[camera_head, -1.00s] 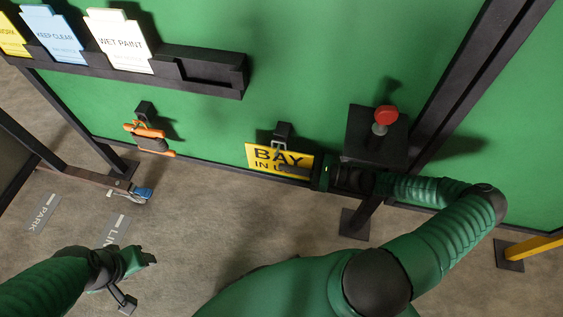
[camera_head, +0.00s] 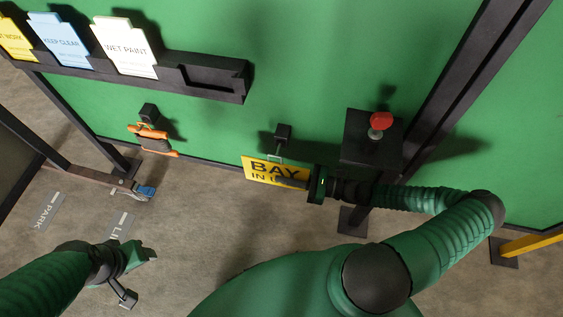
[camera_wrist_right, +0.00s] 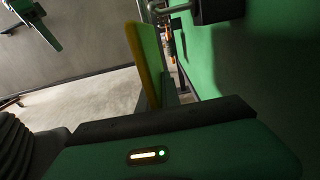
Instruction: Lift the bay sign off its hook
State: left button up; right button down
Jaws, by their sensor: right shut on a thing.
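The bay sign (camera_head: 257,171) is a yellow plate with black "BAY" lettering, low in front of the green wall in the head view. A thin wire loop (camera_head: 275,153) rises from its top towards the dark hook block (camera_head: 283,131); I cannot tell whether it still rests on the hook. My right gripper (camera_head: 291,183) is shut on the sign's right part, covering some lettering. In the right wrist view, the sign (camera_wrist_right: 147,62) shows nearly edge-on, near the metal hook (camera_wrist_right: 174,9). My left gripper (camera_head: 127,285) is low at the left, empty; its jaw opening is unclear.
A red knob (camera_head: 381,121) on a dark box stands right of the sign, above my right forearm. An orange-and-black item (camera_head: 152,141) hangs on another hook at left. A dark rack (camera_head: 215,92) holds several signs above. A dark post (camera_head: 455,75) rises at right.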

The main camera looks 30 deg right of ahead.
jog(key=s+a+p, duration=0.3)
jog(key=s+a, duration=0.2)
jog(key=shift+s+a+p, duration=0.2)
jog(key=shift+s+p, duration=0.05)
jog(key=shift+p, duration=0.15)
jog(key=shift+r, duration=0.1)
